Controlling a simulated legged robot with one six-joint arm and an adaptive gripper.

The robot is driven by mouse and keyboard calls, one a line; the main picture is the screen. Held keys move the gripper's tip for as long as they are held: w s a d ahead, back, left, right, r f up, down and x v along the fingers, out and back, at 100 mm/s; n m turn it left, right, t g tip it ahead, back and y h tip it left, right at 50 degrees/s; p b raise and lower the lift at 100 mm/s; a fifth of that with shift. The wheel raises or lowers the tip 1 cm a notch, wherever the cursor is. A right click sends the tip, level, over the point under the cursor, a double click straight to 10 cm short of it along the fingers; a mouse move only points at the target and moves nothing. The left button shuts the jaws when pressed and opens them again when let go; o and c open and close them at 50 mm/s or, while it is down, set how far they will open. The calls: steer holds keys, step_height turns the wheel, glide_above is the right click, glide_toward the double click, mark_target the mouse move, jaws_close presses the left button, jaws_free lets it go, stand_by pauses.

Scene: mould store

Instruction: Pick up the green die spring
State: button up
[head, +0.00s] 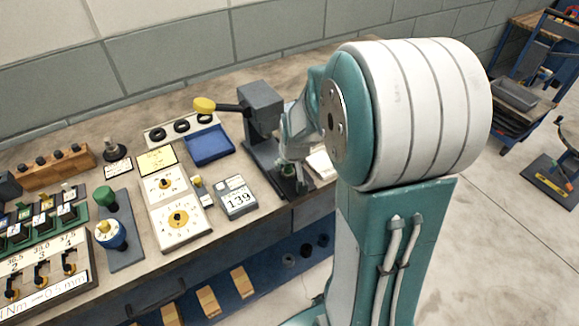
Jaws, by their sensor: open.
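A small dark green piece (288,171), which looks like the green die spring, is at the base of a dark grey lever press (262,108). It is small and partly covered, so its coils are not clear. My gripper (291,163) reaches down beside the press column, right above the green piece. Its fingers are open, but the arm and press hide much of them. I cannot tell whether the fingers stand around the spring or touch it.
The press has a yellow-knobbed lever (204,105) pointing left. A blue tray (209,146), a display box reading 139 (238,198) and a dial panel (179,217) lie left of it. A green-topped cylinder (104,197) stands farther left. The bench (222,236) is crowded; a wall runs behind.

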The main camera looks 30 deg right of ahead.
steer(key=shift+a, duration=0.35)
jaws_close()
steer(key=shift+d, duration=0.1)
